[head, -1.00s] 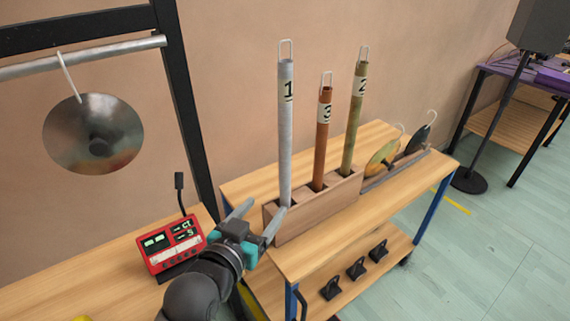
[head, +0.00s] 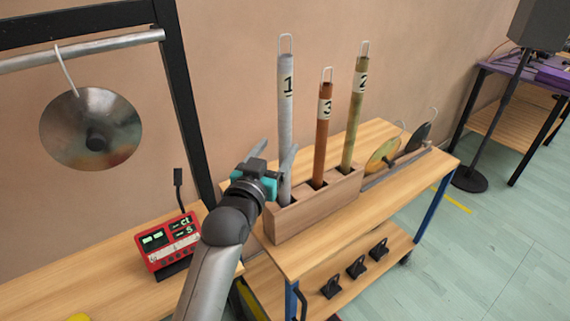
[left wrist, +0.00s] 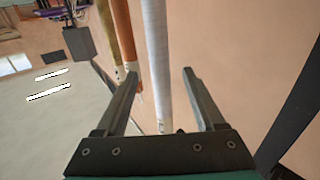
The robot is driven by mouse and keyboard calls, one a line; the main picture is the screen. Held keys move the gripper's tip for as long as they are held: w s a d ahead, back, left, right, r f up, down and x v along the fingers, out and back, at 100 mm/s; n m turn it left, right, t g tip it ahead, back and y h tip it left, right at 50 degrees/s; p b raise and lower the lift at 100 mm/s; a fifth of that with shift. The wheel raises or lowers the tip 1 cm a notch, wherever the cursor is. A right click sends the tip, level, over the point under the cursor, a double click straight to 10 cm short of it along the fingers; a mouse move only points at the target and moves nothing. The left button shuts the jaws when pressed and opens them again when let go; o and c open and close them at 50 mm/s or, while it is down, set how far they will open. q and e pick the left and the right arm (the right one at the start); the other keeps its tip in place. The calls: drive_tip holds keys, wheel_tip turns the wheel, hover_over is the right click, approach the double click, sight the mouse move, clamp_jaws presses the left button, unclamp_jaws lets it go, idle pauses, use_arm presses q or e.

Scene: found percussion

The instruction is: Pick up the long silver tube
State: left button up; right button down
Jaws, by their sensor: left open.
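The long silver tube (head: 286,115), labelled 1, stands upright in the left end of a wooden block holder (head: 318,208). It has a wire loop at its top. My left gripper (head: 277,149) is open beside its lower half, and one finger overlaps the tube in the head view. In the left wrist view the silver tube (left wrist: 156,55) runs upright between the two open fingers (left wrist: 160,73) in the picture. Nothing is gripped. Whether a finger touches the tube, I cannot tell. My right gripper is not in view.
A copper tube (head: 322,135) labelled 3 and a greenish brass tube (head: 354,120) labelled 2 stand close to the right in the holder. A red device (head: 168,243) sits on the left table. A metal disc (head: 91,128) hangs from a rail.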

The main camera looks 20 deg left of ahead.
sight(282, 139)
use_arm(q)
drive_tip(key=shift+w+d+r+b, duration=0.1)
drive_tip(key=shift+w+b, duration=0.2)
drive_tip(key=shift+w, duration=1.15)
drive_tip(key=shift+w+d+r+b, duration=0.1)
drive_tip(key=shift+w+b, duration=0.15)
drive_tip(key=shift+w, duration=1.15)
drive_tip(key=shift+a, duration=0.1)
clamp_jaws()
